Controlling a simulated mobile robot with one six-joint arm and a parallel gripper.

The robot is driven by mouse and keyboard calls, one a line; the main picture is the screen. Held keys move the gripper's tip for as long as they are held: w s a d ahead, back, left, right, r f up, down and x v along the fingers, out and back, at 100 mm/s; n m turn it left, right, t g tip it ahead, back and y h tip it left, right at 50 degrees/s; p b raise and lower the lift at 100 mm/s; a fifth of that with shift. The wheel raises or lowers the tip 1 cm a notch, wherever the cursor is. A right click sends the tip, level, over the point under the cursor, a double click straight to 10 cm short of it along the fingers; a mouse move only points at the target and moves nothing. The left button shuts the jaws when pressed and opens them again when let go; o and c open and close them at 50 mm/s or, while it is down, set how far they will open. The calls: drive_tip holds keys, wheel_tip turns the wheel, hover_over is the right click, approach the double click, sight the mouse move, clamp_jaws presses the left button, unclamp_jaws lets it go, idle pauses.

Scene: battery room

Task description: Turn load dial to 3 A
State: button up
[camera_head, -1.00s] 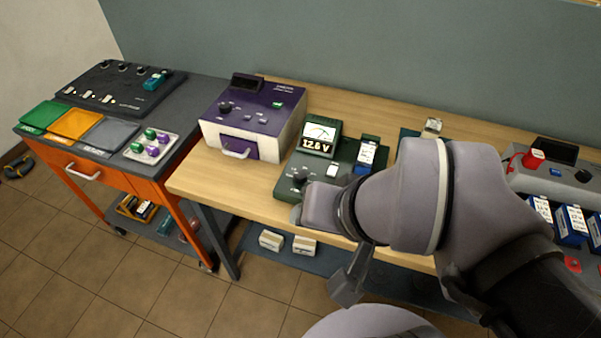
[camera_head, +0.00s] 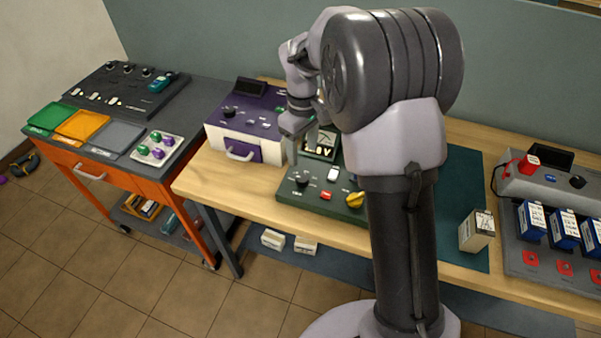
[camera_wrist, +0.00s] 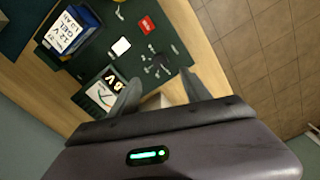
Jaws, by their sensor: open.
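The green tester (camera_head: 327,204) sits on the wooden bench, partly hidden by my arm. The load dial (camera_head: 302,181), a black knob, is at its left front. In the wrist view the dial (camera_wrist: 158,64) is a dark knob among small white marks; its setting is too small to read. The tester's meter (camera_wrist: 101,92) has a display partly hidden by a finger; it reads 12.6 V in the earlier head view. My gripper (camera_head: 302,150) is open and empty, above and behind the dial. In the wrist view its fingertips (camera_wrist: 160,86) are spread just short of the dial.
A white switch (camera_head: 333,173), a red button (camera_head: 326,195) and a yellow knob (camera_head: 354,200) are on the tester. A blue battery (camera_wrist: 70,36) stands beside them. The purple charger (camera_head: 251,118) is close on the left. A pale battery (camera_head: 477,231) stands on the mat at right.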

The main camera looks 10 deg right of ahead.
sight(302, 178)
wheel_tip(302, 178, down, 10)
drive_tip(key=b, duration=0.3)
drive_tip(key=shift+f, duration=0.2)
drive_tip(key=shift+c, duration=0.3)
clamp_jaws()
